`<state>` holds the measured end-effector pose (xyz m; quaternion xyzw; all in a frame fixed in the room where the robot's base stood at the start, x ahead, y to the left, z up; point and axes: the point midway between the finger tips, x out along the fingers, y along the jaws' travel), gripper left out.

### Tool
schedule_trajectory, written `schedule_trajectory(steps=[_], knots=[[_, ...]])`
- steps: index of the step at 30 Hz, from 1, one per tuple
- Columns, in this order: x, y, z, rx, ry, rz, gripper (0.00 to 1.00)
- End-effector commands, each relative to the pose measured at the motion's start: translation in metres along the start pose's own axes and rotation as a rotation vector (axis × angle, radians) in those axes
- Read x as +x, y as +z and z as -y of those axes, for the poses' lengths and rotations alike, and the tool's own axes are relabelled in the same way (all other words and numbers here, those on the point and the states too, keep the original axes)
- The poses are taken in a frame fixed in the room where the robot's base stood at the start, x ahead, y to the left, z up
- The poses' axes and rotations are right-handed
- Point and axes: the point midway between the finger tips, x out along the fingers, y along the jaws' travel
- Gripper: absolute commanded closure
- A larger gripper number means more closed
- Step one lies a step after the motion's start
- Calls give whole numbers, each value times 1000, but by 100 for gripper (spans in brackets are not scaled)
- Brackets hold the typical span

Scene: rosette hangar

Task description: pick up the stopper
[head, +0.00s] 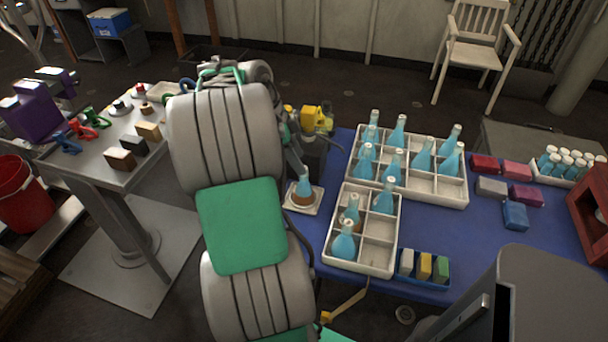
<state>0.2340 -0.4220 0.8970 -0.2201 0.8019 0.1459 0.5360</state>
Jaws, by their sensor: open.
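I cannot make out a stopper for certain. A small brown piece (147,108), which could be one, sits on the grey metal table at the left. My arm fills the middle of the head view and hides most of its far end. A slim grey part that looks like my gripper (294,153) shows just right of the arm, beside the neck of a flask with brown liquid (303,190). I see nothing held in it. The flask stands upright on a small white square plate (306,209). Whether it has a stopper is too small to tell.
Blue-liquid flasks stand in two white divided crates (426,192) (378,256) on the blue-covered table (480,241). A yellow-and-black device (316,119) stands behind the plate. Coloured blocks, a blue tray (425,279) and a vial rack (563,170) lie right. The metal table (89,163) holds several small items.

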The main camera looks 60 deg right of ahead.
Motion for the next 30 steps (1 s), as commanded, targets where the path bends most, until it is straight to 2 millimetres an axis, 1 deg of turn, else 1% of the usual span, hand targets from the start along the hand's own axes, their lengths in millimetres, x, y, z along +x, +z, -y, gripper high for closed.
schedule_trajectory(steps=[1,4,6,12,30], knots=[[12,0,0,-1,5,0,50],[27,0,0,-2,3,-1,50],[31,0,1,-2,1,0,50],[31,0,1,-4,0,0,50],[30,1,1,-6,-1,0,99]])
